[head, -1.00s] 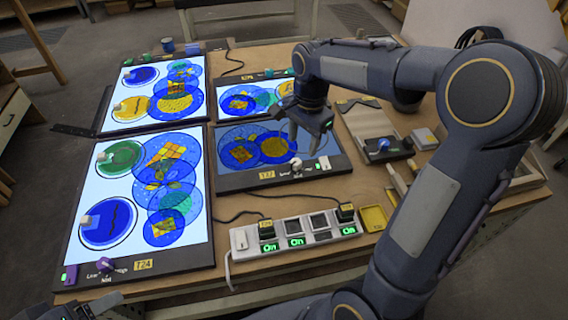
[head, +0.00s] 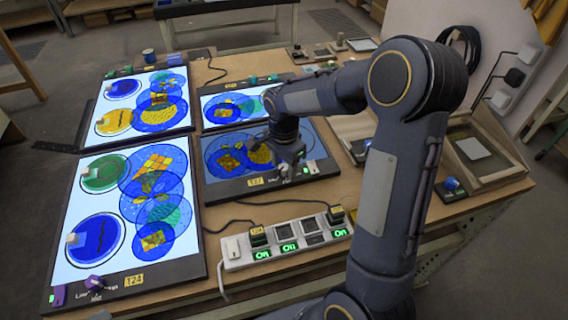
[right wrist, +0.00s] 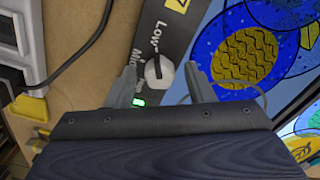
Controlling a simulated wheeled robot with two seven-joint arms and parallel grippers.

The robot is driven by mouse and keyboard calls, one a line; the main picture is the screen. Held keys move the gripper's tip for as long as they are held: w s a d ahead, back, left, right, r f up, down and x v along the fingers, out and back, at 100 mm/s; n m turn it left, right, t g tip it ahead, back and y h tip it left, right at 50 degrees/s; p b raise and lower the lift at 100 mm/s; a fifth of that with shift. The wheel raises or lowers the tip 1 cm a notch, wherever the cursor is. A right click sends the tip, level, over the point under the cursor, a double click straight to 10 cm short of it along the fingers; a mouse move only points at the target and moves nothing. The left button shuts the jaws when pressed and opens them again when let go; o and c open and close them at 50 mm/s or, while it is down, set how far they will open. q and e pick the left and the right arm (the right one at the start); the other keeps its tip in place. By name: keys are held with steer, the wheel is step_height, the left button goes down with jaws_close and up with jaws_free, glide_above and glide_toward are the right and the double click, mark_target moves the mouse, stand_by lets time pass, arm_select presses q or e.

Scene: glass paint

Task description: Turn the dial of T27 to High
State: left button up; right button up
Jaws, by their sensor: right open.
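The T27 panel (head: 208,187) is a dark-framed light panel under blue and yellow glass discs. Its glow looks dimmer than its neighbours'. Its yellow tag (head: 255,182) is on the front edge. Its dial (right wrist: 158,72) is a white knob with a black mark, beside the word Low, in the right wrist view. A small green display (right wrist: 138,100) is lit next to it. My right gripper (right wrist: 160,85) is open, its fingers on either side of the dial in the picture. Contact cannot be told. In the head view, this gripper (head: 287,168) largely hides the dial. My left gripper is not seen.
A white power strip (head: 235,262) with several green On displays lies in front of T27, with cables nearby. A device with a blue knob (head: 452,184) and a wooden frame (head: 500,180) are at the right.

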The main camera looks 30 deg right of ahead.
steer(key=c, duration=1)
steer(key=shift+n, duration=0.3)
steer(key=n, duration=1)
steer(key=shift+w+b, duration=0.1)
steer(key=shift+b, duration=0.25)
steer(key=n, duration=1.3)
steer(key=shift+p, duration=0.35)
steer(key=shift+a+n, duration=0.1)
steer(key=shift+n, duration=0.2)
